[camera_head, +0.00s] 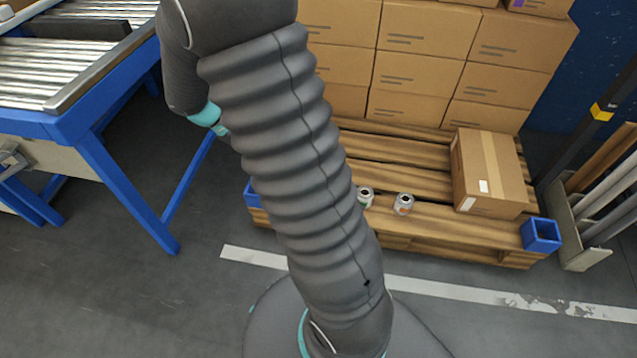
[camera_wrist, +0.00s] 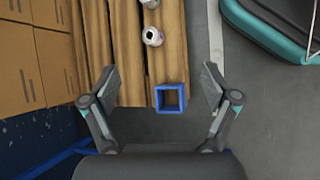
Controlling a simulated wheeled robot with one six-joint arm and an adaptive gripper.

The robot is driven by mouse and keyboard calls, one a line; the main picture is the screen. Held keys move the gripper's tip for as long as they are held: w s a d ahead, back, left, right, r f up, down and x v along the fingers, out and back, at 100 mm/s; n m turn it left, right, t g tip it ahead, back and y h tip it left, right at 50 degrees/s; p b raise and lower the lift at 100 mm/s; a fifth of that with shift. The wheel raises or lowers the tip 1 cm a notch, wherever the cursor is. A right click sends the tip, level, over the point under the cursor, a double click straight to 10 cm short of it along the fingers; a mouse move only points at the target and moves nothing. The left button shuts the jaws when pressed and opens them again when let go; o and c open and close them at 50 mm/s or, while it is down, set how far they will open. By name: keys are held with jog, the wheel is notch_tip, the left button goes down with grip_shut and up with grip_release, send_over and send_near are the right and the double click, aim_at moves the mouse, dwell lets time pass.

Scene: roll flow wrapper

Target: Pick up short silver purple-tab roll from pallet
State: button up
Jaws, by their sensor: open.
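Two short silver rolls stand on the front part of the wooden pallet (camera_head: 400,241). The left roll (camera_head: 366,196) is close beside my arm; the right roll (camera_head: 404,203) has an orange-red mark. In the wrist view one roll (camera_wrist: 153,37) is near the top centre and another (camera_wrist: 148,4) is cut by the top edge. I cannot tell surely which has a purple tab. My gripper (camera_wrist: 160,82) is open and empty, with a blue corner socket between its fingers in the picture. The rolls lie beyond the fingertips. The head view does not show my gripper.
Stacked cartons (camera_head: 417,77) fill the pallet's back; one carton (camera_head: 490,172) sits at its right. Blue corner sockets (camera_head: 541,235) (camera_wrist: 170,97) mark the pallet's front corners. A blue-framed roller conveyor (camera_head: 95,125) is at left, a rack (camera_head: 590,215) at right.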

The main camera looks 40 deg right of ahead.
jog(key=w+d+f+n+g+h+b, duration=0.1)
jog(key=w+d+f+n+h, duration=0.15)
jog(key=f, duration=0.95)
jog(key=w+d+f+n+g+h, duration=0.1)
jog(key=w+d+f+n+h, duration=0.2)
jog(key=f, duration=0.9)
jog(key=shift+n, duration=0.55)
jog(key=x, duration=0.3)
jog(key=s+x, duration=0.1)
jog(key=x, duration=0.5)
jog(key=shift+s+r, duration=0.2)
jog(key=shift+r, duration=0.15)
jog(key=shift+b+x, duration=0.3)
jog(key=shift+x, duration=2.4)
jog(key=shift+f, duration=0.1)
jog(key=c, duration=1.4)
